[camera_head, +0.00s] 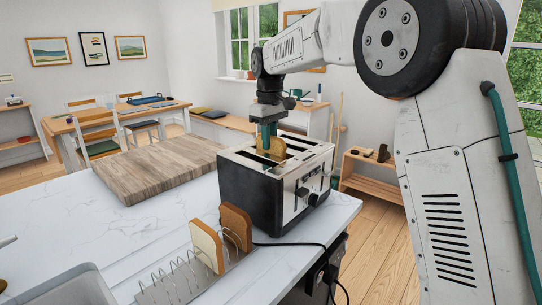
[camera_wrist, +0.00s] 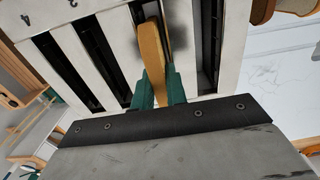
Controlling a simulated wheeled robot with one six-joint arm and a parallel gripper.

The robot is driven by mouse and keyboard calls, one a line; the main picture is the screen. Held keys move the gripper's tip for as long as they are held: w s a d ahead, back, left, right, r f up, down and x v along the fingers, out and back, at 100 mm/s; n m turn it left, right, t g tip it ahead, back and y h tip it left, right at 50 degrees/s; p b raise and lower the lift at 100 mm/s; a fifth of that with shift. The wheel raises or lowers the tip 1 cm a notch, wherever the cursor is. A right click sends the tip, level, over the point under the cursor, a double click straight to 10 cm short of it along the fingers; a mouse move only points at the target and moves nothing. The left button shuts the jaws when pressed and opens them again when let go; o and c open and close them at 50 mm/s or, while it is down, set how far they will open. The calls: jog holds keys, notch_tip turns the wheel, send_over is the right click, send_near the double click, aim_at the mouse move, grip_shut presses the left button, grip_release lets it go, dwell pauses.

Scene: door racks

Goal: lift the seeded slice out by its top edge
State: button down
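The toaster (camera_head: 275,185), black and steel with long slots, stands on the white worktop; its top fills the upper part of the wrist view (camera_wrist: 110,45). A golden-brown slice (camera_head: 276,148) stands upright at one slot, its lower part hidden by the toaster. It also shows edge-on in the wrist view (camera_wrist: 152,50); I cannot make out seeds. My gripper (camera_head: 268,135) points down over the toaster. Its teal fingers (camera_wrist: 160,92) lie on either side of the slice's top edge and appear closed against it.
A wire rack (camera_head: 180,281) stands in front of the toaster and holds a pale-faced slice (camera_head: 206,246) and a browner slice (camera_head: 236,226). A wooden board (camera_head: 160,167) lies left of the toaster. A black cord (camera_head: 300,245) runs over the worktop edge.

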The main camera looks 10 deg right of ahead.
notch_tip(320, 180, up, 20)
jog(key=shift+f, duration=0.25)
dwell(1.1)
